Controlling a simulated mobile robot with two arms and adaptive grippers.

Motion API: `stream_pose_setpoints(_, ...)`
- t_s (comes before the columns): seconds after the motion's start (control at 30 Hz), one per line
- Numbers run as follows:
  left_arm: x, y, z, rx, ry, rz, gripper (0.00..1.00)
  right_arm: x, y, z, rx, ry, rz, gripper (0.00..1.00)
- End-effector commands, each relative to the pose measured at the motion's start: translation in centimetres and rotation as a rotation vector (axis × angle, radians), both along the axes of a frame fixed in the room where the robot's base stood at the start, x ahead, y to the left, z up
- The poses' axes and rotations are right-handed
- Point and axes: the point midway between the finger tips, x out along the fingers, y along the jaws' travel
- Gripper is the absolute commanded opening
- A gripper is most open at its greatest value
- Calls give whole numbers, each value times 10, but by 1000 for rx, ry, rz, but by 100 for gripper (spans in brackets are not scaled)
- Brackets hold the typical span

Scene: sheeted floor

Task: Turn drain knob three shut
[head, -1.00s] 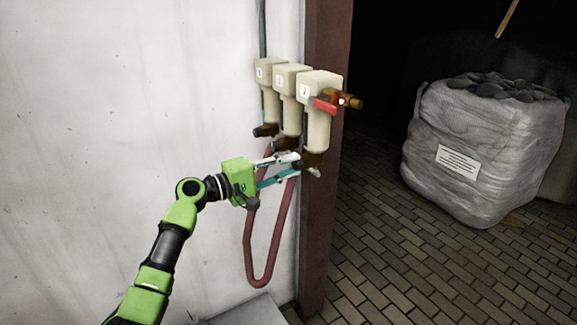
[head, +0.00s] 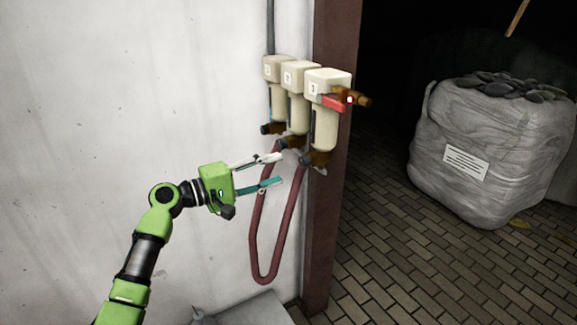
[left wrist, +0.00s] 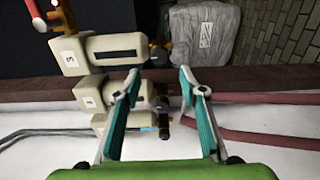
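Three cream filter housings hang in a row on the white wall. The one labelled 3 (head: 323,125) is at the right, beside the brown post, and shows in the left wrist view (left wrist: 115,48). Its brown drain knob (head: 318,158) is at its bottom end; in the left wrist view that knob (left wrist: 160,56) lies beyond the fingertips. My left gripper (head: 280,170) is open and empty, left of the knob and apart from it. Its two fingers also show spread in the left wrist view (left wrist: 159,73). I cannot tell the knob's turn position. My right gripper is not in view.
The middle housing (head: 294,105) and the left housing (head: 274,95) stand close by. A red valve handle (head: 333,102) sticks out at the front. A dark red hose (head: 256,235) loops below. The post (head: 330,215) borders them; a bulk bag (head: 485,150) stands on the paving.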

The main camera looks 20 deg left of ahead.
Motion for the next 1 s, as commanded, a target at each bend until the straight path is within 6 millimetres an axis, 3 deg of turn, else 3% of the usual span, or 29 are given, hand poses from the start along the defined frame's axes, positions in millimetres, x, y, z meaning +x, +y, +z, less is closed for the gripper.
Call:
stream_pose_setpoints(0.1, -17, 17, -1, 1, 1, 1, 38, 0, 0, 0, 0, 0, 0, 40)
stream_pose_setpoints(0.33, -34, 33, 0, 0, 1, -1, 38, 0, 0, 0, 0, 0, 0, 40)
stream_pose_setpoints(0.87, -35, 35, -1, 0, 1, 1, 38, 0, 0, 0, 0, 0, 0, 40)
stream_pose_setpoints(1.0, -30, 38, -26, 22, 31, 26, 38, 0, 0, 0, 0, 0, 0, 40)
